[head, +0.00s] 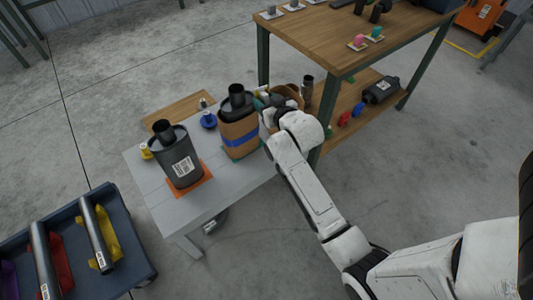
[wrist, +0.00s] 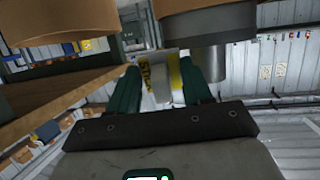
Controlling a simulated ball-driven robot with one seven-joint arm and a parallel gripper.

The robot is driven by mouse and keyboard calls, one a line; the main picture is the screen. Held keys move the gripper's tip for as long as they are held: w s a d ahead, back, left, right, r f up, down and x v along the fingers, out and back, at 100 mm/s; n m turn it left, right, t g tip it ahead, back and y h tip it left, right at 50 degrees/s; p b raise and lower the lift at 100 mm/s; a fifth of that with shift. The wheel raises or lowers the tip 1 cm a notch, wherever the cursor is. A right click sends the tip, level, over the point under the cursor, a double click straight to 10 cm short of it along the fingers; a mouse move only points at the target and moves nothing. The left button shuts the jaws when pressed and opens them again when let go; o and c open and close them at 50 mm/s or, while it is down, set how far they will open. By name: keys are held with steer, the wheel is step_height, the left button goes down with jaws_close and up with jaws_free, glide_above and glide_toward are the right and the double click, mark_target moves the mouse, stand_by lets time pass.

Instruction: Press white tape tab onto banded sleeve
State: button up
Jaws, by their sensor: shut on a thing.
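The banded sleeve (head: 238,150) is brown with a blue band and wraps a black muffler (head: 237,102) standing upright on the grey table. My gripper (head: 263,98) is at the upper right side of this sleeve, with its fingertips partly hidden in the head view. In the wrist view, the green fingers of my gripper (wrist: 162,84) are shut on a small white piece with yellow, lettered parts (wrist: 162,74), which seems to be the white tape tab. Brown curved surfaces show above the fingers there. I cannot tell whether the held piece touches the sleeve.
A black muffler (head: 178,164) with a barcode label stands on an orange mat at the left. A brown rounded thing (head: 288,92) is behind my gripper. A wooden workbench (head: 330,40) stands close behind. A blue bin (head: 140,252) with pipes is at the lower left.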

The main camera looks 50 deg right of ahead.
step_height(320, 180, down, 5)
steer(key=s+a+t+b, duration=0.2)
steer(key=b, duration=0.1)
steer(key=n+t+y+b, duration=0.1)
steer(key=n+t+b, duration=0.1)
steer(key=b, duration=0.2)
glide_toward(246, 127)
steer(key=shift+b+x, duration=0.3)
steer(key=shift+x, duration=2.6)
steer(key=shift+x, duration=2.05)
steer(key=shift+s+a+r, duration=0.15)
steer(key=shift+s, duration=0.25)
steer(key=shift+w, duration=0.5)
stand_by(0.8)
